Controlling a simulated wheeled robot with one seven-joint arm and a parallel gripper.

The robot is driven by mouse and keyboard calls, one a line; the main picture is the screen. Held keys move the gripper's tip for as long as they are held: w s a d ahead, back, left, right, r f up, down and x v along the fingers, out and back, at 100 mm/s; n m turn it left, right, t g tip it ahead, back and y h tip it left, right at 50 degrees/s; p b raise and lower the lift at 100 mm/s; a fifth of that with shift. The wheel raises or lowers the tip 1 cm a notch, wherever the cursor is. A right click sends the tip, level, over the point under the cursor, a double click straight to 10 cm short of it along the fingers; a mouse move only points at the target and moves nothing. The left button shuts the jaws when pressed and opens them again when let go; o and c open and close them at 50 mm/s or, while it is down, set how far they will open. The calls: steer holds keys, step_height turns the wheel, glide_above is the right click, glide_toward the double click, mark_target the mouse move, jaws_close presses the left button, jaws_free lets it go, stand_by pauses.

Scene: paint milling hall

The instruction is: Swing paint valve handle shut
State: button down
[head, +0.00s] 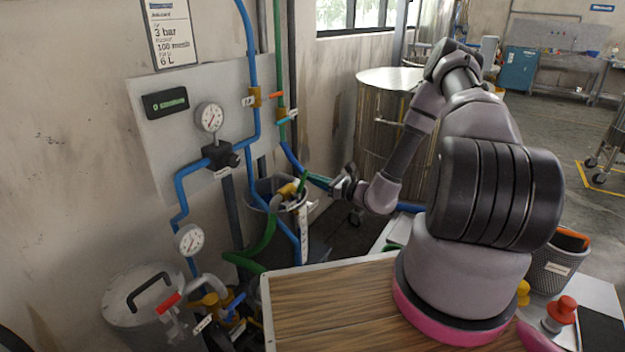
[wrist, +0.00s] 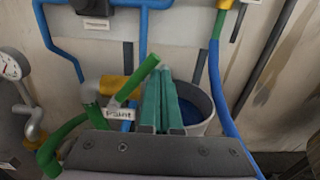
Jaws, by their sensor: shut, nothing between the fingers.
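A green lever handle (wrist: 139,81) stands tilted up to the right from a yellow valve body (wrist: 112,85) on the pipe above a grey bucket. In the head view the handle (head: 303,181) is small beside the yellow valve (head: 287,190). A white tag (wrist: 119,115) hangs by it; I cannot read it surely as the paint valve's. My gripper's teal fingers (wrist: 164,78) are shut and empty, just right of the handle; I cannot tell whether they touch it. In the head view my gripper (head: 312,179) reaches left toward the valve, over the bucket's right side.
The grey bucket (wrist: 203,104) sits behind my fingers. A blue hose (wrist: 220,85) runs down at its right. Gauges (head: 209,117) and blue pipes line the wall panel. A lidded pot (head: 140,295) stands lower left, and a metal drum (head: 378,140) behind my arm.

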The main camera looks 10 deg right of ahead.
steer(key=shift+s+r, duration=0.1)
steer(key=shift+s+a+r, duration=0.35)
steer(key=shift+a+r, duration=0.05)
steer(key=shift+r, duration=0.15)
steer(key=shift+a, duration=0.1)
steer(key=shift+s+a+r, duration=0.45)
steer(key=shift+s+r, duration=0.05)
steer(key=shift+s, duration=0.05)
steer(key=shift+a, duration=0.1)
